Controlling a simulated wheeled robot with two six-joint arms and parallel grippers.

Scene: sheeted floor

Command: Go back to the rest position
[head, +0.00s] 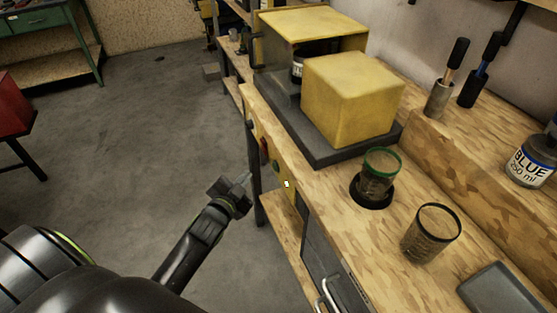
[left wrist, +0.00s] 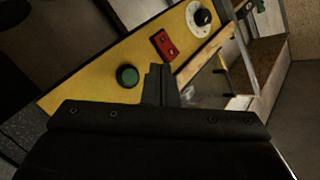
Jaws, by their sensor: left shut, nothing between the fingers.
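My left gripper (head: 241,183) is in the head view, in front of the workbench's left side and over the floor. It is shut and empty, apart from the bench. In the left wrist view its closed fingers (left wrist: 159,86) stand before a yellow control panel (left wrist: 95,80) with a green button (left wrist: 127,76), a red switch (left wrist: 163,45) and a black knob on a white dial (left wrist: 201,17). The gap between fingers and panel cannot be told. My right gripper is in neither view.
The wooden workbench (head: 330,205) holds a yellow machine (head: 350,100), a green-rimmed cup (head: 379,172) in a round black recess, a dark-rimmed cup (head: 431,233), a grey tray (head: 502,290) and a BLUE jar (head: 533,160). The grey floor (head: 150,130) is open to the left.

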